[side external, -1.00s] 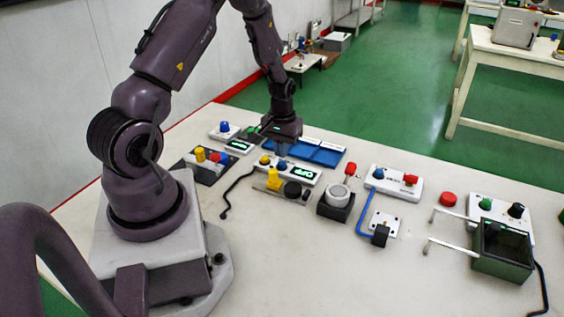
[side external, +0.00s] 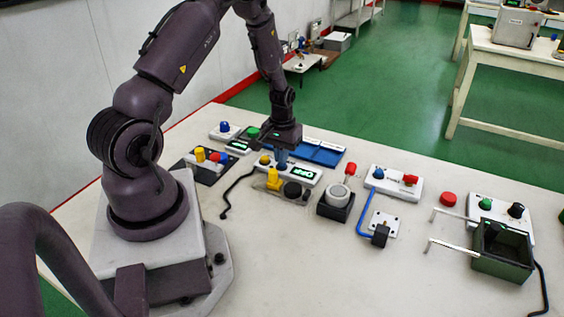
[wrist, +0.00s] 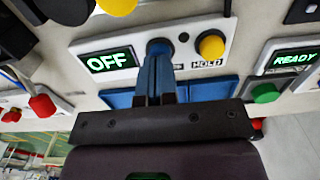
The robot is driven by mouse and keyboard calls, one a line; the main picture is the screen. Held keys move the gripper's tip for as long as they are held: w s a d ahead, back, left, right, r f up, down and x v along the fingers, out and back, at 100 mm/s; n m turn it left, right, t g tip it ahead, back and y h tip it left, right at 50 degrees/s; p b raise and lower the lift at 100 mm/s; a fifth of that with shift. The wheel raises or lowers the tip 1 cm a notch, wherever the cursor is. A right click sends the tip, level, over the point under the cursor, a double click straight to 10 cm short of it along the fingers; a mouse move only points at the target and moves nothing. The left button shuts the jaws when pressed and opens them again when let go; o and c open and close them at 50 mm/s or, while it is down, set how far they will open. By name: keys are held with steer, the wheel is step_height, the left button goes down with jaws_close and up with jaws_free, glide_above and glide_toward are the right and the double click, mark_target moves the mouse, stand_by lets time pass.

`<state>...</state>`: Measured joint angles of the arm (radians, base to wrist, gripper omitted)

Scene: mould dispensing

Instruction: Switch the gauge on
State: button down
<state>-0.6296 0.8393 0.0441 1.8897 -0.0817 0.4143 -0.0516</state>
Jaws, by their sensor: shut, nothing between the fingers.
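In the wrist view, the gauge's display (wrist: 111,62) reads OFF. The yellow button (wrist: 211,46) is labelled HOLD. In the side view my gripper (side external: 282,163) points down onto the gauge; I cannot tell whether the button is pressed in.
A blue tray (side external: 322,153) lies behind the gauge. A second display box (wrist: 295,58) reads READY, beside a green button (wrist: 265,93). In front stand a yellow knob (side external: 273,177) and a grey cup-like device (side external: 338,194). The table's front middle is clear.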

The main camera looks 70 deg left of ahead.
steer(key=shift+f, duration=0.4)
step_height(320, 180, up, 12)
stand_by(1.2)
steer(key=shift+f, duration=0.15)
stand_by(0.4)
steer(key=s+d+r+m+t, duration=0.2)
steer(key=s+d+r+m, duration=0.2)
steer(key=d+r, duration=0.6)
steer(key=s+d+r+m+t, duration=0.3)
steer(key=s+d+r+m, duration=0.2)
steer(key=d+r, duration=0.5)
steer(key=s+d, duration=0.1)
steer(key=d, duration=0.3)
steer(key=shift+s+r+t, duration=0.3)
steer(key=shift+s+r, duration=0.05)
steer(key=shift+s, duration=0.05)
